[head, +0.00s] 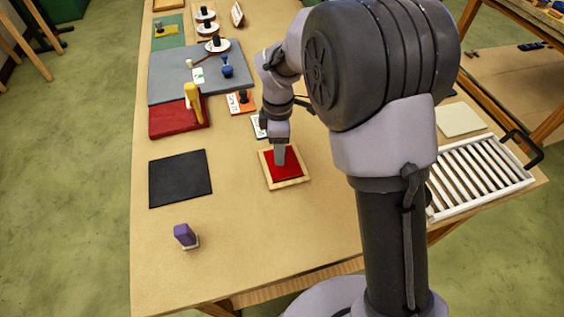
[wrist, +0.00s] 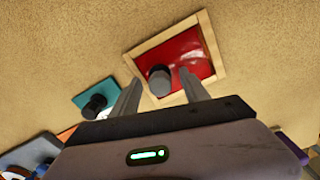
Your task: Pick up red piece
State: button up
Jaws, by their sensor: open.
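The red piece (head: 291,170) lies flat inside a light wooden frame (head: 306,178) on the table, below my gripper in the head view. In the wrist view the red piece (wrist: 190,55) shows a glossy surface within the frame (wrist: 145,47), with a dark grey knob (wrist: 159,80) standing on it. My gripper (wrist: 160,82) is open, its two fingers on either side of the knob in the picture. I cannot tell whether the fingers are level with the knob or still above it. In the head view my gripper (head: 280,158) hides the knob.
A black mat (head: 180,178) and a purple block (head: 185,236) lie to the left. A red mat (head: 172,117) with a yellow object (head: 194,103) and a grey mat (head: 165,84) are farther back. A white slatted rack (head: 478,178) stands at the right. The front of the table is clear.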

grip_shut()
jog(key=shift+r, duration=0.1)
jog(key=shift+r, duration=0.15)
notch_tip(320, 180, up, 3)
jog(key=shift+r+p, duration=0.2)
jog(key=shift+p, duration=0.95)
jog(key=s, duration=0.5)
jog(key=s+r+p, duration=0.1)
jog(key=s, duration=0.4)
jog(key=s+p, duration=0.1)
jog(key=s, duration=0.5)
jog(key=shift+a+r, duration=0.15)
jog(key=shift+a, duration=0.1)
